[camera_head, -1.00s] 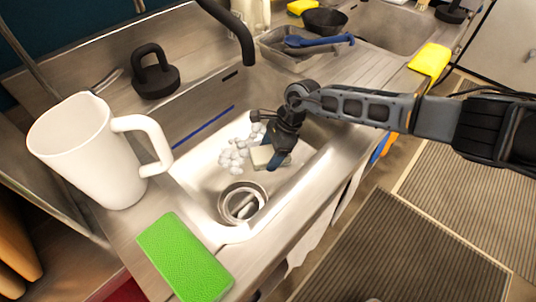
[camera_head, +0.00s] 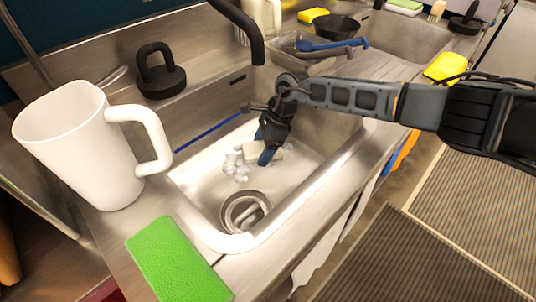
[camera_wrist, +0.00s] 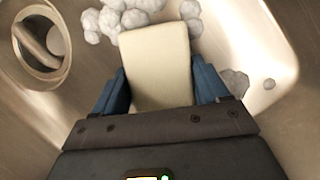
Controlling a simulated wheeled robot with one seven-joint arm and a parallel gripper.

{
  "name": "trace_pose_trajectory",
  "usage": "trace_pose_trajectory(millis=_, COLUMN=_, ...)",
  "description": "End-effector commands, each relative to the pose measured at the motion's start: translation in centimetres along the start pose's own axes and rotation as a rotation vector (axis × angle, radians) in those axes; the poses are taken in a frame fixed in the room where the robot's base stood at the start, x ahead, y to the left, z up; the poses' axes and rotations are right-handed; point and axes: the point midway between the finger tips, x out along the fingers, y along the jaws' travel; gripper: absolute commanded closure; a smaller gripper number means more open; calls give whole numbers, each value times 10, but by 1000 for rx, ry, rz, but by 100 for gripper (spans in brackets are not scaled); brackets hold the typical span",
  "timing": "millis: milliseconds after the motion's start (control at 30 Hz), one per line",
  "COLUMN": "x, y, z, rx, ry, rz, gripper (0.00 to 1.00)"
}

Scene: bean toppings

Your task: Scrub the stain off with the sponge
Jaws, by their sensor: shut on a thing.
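My gripper (camera_head: 268,150) reaches down into the near sink basin (camera_head: 205,185). In the wrist view its blue fingers (camera_wrist: 160,90) are shut on a pale cream sponge (camera_wrist: 157,62), one finger on each side. The sponge also shows in the head view (camera_head: 278,153), low over or on the basin floor; contact cannot be told. Lumpy grey-white foam (camera_head: 236,163) lies beside the sponge, and in the wrist view it is clustered past the sponge's far end (camera_wrist: 120,18). No separate stain can be made out; the foam and sponge may hide it.
A round drain (camera_head: 243,212) is at the basin's front. A white pitcher (camera_head: 75,150) stands left, a green sponge (camera_head: 175,262) lies on the front counter. A black faucet (camera_head: 245,30) overhangs the basin. A black weight-like object (camera_head: 160,75) sits behind. A yellow sponge (camera_head: 445,67) lies right.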

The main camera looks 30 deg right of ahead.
Motion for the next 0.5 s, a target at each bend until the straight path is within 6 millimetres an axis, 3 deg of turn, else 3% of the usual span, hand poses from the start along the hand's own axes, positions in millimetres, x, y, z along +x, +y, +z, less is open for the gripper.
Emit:
trace_pose_trajectory(millis=233, x=2, y=-9, z=4, rx=-1, ry=0, rz=0, gripper=60)
trace_pose_trajectory(millis=500, x=-5, y=-18, z=-8, rx=1, ry=0, rz=-2, gripper=60)
